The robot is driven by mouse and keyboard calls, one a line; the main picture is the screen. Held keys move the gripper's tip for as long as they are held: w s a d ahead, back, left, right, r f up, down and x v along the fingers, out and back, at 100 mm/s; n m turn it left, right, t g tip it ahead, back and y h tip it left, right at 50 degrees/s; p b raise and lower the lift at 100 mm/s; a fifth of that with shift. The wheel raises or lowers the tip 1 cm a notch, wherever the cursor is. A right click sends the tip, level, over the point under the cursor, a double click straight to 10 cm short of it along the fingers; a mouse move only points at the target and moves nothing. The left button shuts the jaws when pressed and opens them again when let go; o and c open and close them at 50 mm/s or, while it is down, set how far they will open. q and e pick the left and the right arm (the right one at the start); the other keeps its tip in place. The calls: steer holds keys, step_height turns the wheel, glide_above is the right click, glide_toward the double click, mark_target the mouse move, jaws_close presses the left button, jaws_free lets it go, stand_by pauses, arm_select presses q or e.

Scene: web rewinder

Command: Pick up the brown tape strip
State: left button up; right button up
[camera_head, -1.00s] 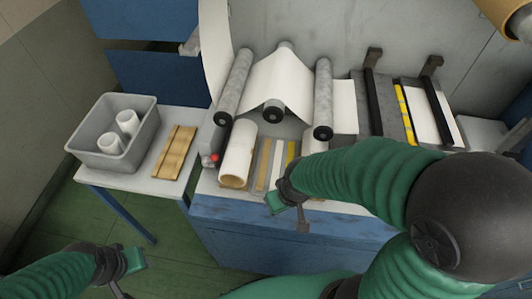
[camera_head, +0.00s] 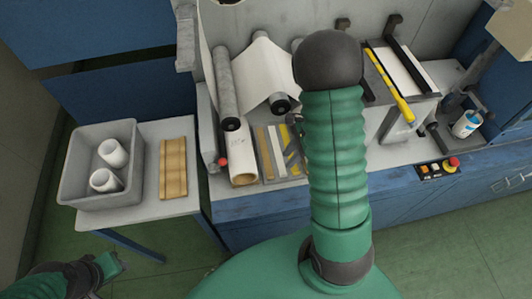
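The brown tape strip (camera_head: 266,153) lies in a shallow grey tray on the machine's bench, just right of a white roll. A pale strip and a yellow strip (camera_head: 291,160) lie to its right. My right gripper (camera_head: 297,121) is mostly hidden behind my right arm; only a small dark part shows, near the tray's far right side. I cannot see its fingers or whether it touches anything. My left gripper (camera_head: 112,264) is low at the left, over the floor and away from the strips; its opening is unclear.
A side table holds a grey bin (camera_head: 72,185) with white rolls and a grooved wooden block (camera_head: 173,168). A white roll (camera_head: 246,158) and grey rollers (camera_head: 228,88) stand close to the tray. A control box (camera_head: 438,168) is on the right.

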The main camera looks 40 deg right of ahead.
glide_toward(269, 179)
steer(key=shift+a+f, duration=0.2)
steer(key=shift+a, duration=0.3)
steer(key=shift+w+a+f, duration=0.1)
steer(key=shift+a+f, duration=0.15)
steer(key=x, duration=0.4)
steer(key=shift+d+p, duration=0.1)
steer(key=shift+p, duration=0.25)
steer(key=shift+f, duration=0.35)
steer(key=shift+w+d+f, duration=0.1)
steer(key=shift+d+f, duration=0.05)
steer(key=shift+d, duration=0.15)
steer(key=shift+a, duration=0.1)
jaws_close()
steer(key=shift+a, duration=0.2)
